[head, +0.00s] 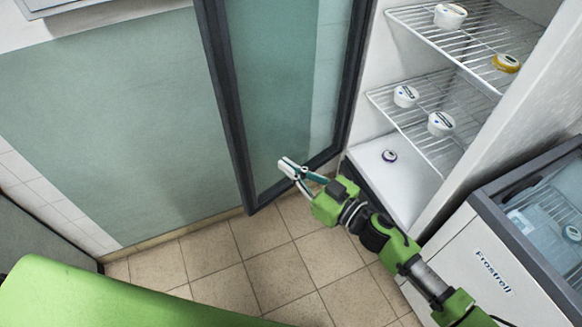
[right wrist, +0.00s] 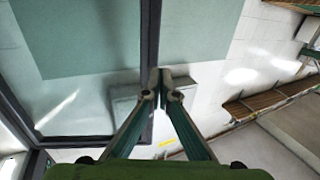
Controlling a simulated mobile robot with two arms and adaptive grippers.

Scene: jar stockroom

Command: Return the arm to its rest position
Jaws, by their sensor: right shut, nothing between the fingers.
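My right arm (head: 398,246) comes in from the lower right in the head view. My right gripper (head: 284,165) is shut and empty, in front of the open glass door, near its lower part. In the right wrist view the fingertips of the right gripper (right wrist: 160,82) meet over the dark frame of the glass door (right wrist: 150,45). I cannot tell whether they touch it. My left gripper is in neither view.
The glass door (head: 275,85) of the fridge stands open. Wire shelves (head: 420,100) inside hold several small tubs, and a purple-lidded jar (head: 389,156) sits on the fridge floor. A chest freezer (head: 490,265) stands at the right. Tiled floor (head: 215,265) is clear.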

